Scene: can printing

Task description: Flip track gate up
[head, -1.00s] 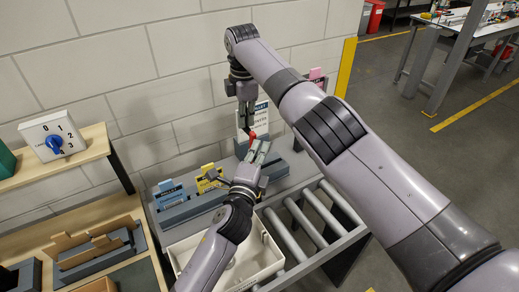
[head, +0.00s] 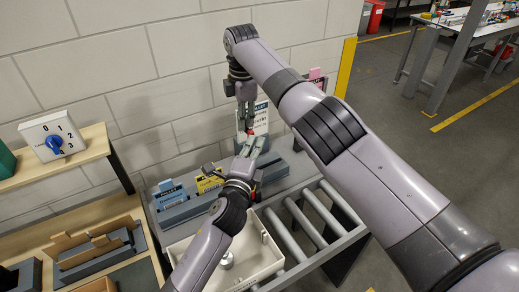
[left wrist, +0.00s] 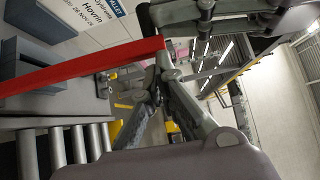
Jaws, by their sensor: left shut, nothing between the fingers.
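The track gate appears to be the red bar (left wrist: 80,67), crossing the left half of the left wrist view with its end near my left fingertips. In the head view only a small red piece (head: 250,131) shows, between the tips of my two grippers. My left gripper (head: 252,145) is shut and empty, pointing up and away just below that red piece; its fingers also show in the left wrist view (left wrist: 163,72). I cannot tell whether they touch the bar. My right gripper (head: 246,122) points down just above; its finger opening is unclear.
A roller conveyor (head: 305,220) and a white bin (head: 275,262) with a small pale object lie below my left arm. Blue (head: 170,190) and yellow (head: 209,180) cards stand in a grey rack. A white pallet sign (head: 262,116) stands behind the grippers, near the wall.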

